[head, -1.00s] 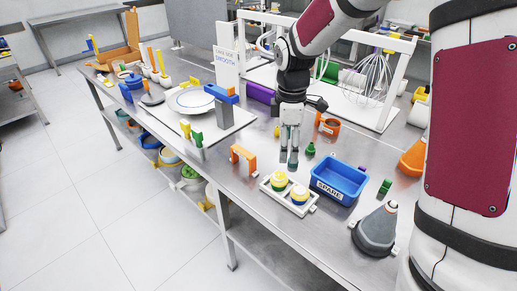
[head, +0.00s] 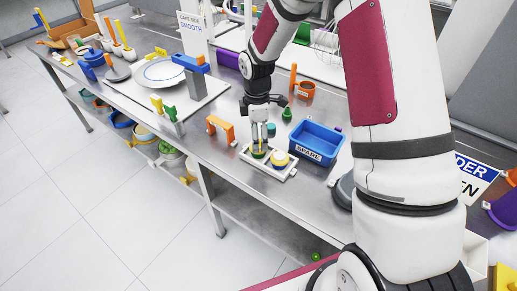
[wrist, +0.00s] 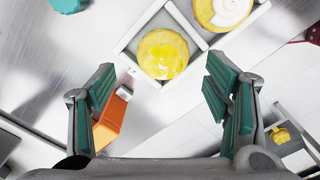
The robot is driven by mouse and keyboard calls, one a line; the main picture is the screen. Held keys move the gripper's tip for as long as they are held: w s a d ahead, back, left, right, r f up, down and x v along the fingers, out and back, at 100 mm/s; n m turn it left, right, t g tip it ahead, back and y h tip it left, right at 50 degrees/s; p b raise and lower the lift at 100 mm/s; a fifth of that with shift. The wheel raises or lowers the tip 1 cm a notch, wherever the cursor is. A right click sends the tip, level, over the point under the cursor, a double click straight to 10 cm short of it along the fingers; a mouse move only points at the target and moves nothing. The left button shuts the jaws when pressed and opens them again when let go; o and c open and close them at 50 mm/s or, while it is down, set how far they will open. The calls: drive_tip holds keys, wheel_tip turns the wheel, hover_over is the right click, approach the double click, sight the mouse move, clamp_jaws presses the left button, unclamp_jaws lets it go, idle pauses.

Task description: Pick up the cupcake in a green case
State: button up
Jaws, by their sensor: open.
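The cupcake in a green case (head: 259,154) has a yellow top and sits in the left compartment of a small white tray (head: 290,174). In the wrist view its round yellow top (wrist: 163,54) shows ahead of my fingers, and its case is hidden from above. A second cupcake (head: 280,159) sits in the other compartment; its pale swirl (wrist: 222,12) is at the top edge of the wrist view. My gripper (head: 262,142) points down over the green-case cupcake, partly hiding it. In the wrist view my gripper (wrist: 160,88) is open and empty, its teal pads wide apart.
A blue bin marked SPARE (head: 315,141) stands just right of the tray. An orange bracket-shaped object (head: 220,129) is to its left, and a green piece (head: 287,114) is behind. The bench's front edge runs close by the tray.

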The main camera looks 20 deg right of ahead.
drive_tip(key=f, duration=0.4)
drive_tip(key=shift+s+d, duration=0.15)
drive_tip(key=shift+s, duration=0.05)
drive_tip(key=c, duration=1.2)
drive_tip(key=shift+c, duration=0.2)
drive_tip(key=shift+r, duration=0.1)
